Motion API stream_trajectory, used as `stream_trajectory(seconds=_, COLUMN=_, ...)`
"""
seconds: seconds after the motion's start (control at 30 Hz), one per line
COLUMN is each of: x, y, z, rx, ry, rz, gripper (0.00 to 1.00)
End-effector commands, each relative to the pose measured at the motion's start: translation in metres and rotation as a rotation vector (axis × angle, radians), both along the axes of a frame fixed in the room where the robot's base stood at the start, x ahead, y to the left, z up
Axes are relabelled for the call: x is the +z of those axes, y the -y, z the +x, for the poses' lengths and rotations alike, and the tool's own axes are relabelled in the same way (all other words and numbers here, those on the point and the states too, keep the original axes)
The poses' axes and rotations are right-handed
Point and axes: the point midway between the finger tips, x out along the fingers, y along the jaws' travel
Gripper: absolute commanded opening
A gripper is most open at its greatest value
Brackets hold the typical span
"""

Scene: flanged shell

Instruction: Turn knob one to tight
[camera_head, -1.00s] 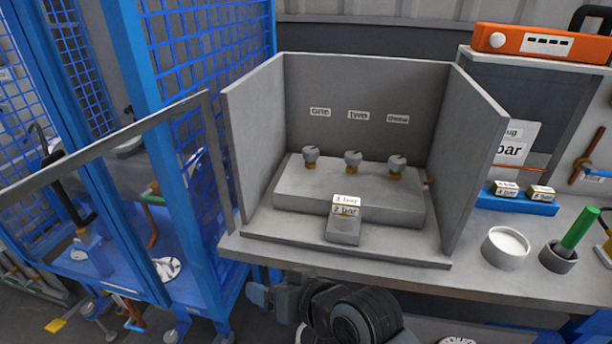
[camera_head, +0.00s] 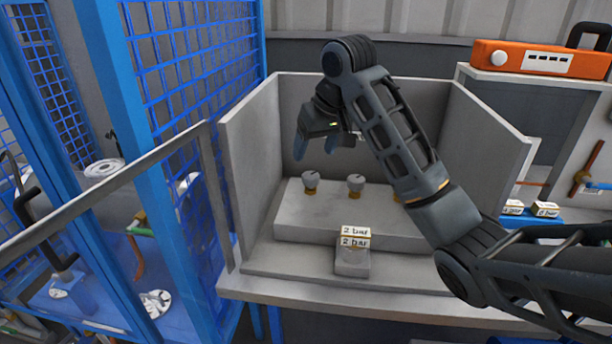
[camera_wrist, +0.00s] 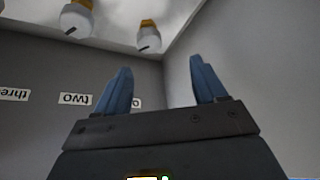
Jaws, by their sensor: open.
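Knob one (camera_head: 310,181) is a grey round knob with a dark pointer line on a brass stem. It stands leftmost on the grey block (camera_head: 330,217). Knob two (camera_head: 355,183) stands to its right; my arm hides most of the third knob. My gripper (camera_head: 316,147) is open and empty above knob one, apart from it, fingers pointing down. In the wrist view my gripper's fingers (camera_wrist: 161,66) are spread, with knob one (camera_wrist: 149,38) beyond them and knob two (camera_wrist: 77,18) to the left. The "one" label (camera_wrist: 137,103) is partly hidden by a finger.
Grey panels enclose the block at the left (camera_head: 247,165), back and right (camera_head: 478,165). A small block with "2 bar" labels (camera_head: 354,242) stands in front. A blue mesh cage (camera_head: 205,80) is at left. An orange box (camera_head: 540,60) sits at back right.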

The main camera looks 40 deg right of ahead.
Motion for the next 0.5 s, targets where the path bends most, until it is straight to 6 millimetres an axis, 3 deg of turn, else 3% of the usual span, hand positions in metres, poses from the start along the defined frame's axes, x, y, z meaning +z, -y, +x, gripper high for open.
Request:
stream_trajectory(seconds=0.03, x=-0.015, y=0.005, z=-0.001, rx=-0.005, ry=-0.014, rz=-0.008, gripper=0.71)
stream_trajectory(seconds=0.33, x=-0.023, y=0.016, z=-0.005, rx=-0.019, ry=-0.044, rz=-0.026, gripper=0.71)
stream_trajectory(seconds=0.5, x=-0.042, y=0.017, z=0.001, rx=-0.019, ry=-0.045, rz=-0.024, gripper=0.71)
